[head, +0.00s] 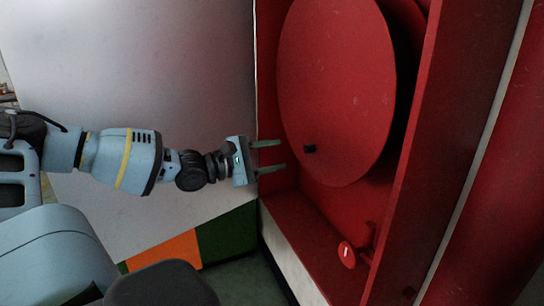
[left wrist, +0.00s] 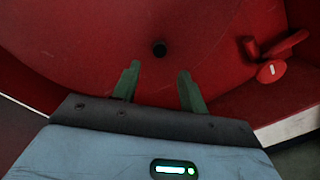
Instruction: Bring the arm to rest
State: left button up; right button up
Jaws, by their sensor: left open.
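My left arm (head: 125,162) reaches in from the left in the head view. Its gripper (head: 270,156) is open and empty, with two green fingers apart. The fingers point at a large red disc (head: 335,80) inside a red cabinet. My right gripper is not in view.
The red cabinet's side wall (head: 445,150) stands right of the disc. A small round red valve or handle (head: 347,254) is low in the cabinet, also seen in the left wrist view (left wrist: 271,71). A pale wall panel (head: 160,65) is behind my arm, with orange and green blocks below.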

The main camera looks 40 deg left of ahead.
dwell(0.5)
pick_arm(q)
jog(key=s+d+f+m+g, duration=0.1)
jog(key=s+d+f+m, duration=0.3)
jog(key=f, duration=0.6)
jog(key=s+d+f+m+g+h, duration=0.15)
jog(key=d+f+m, duration=0.3)
jog(key=f, duration=0.45)
jog(key=s+d+f+m+g+y, duration=0.1)
jog(key=s+d+f+m, duration=0.2)
jog(key=d+f, duration=0.5)
jog(key=s+d+f+m+g+y, duration=0.2)
jog(key=s+d+f+m, duration=0.2)
jog(key=s+f, duration=0.6)
jog(key=s+d+f+m+g+y, duration=0.2)
jog(key=s+d+f+m+y, duration=0.1)
jog(key=s+f+m, duration=0.4)
jog(key=s+d+f, duration=0.1)
jog(key=s+f, duration=0.2)
jog(key=shift+d+f, duration=0.2)
jog(key=shift+d, duration=0.15)
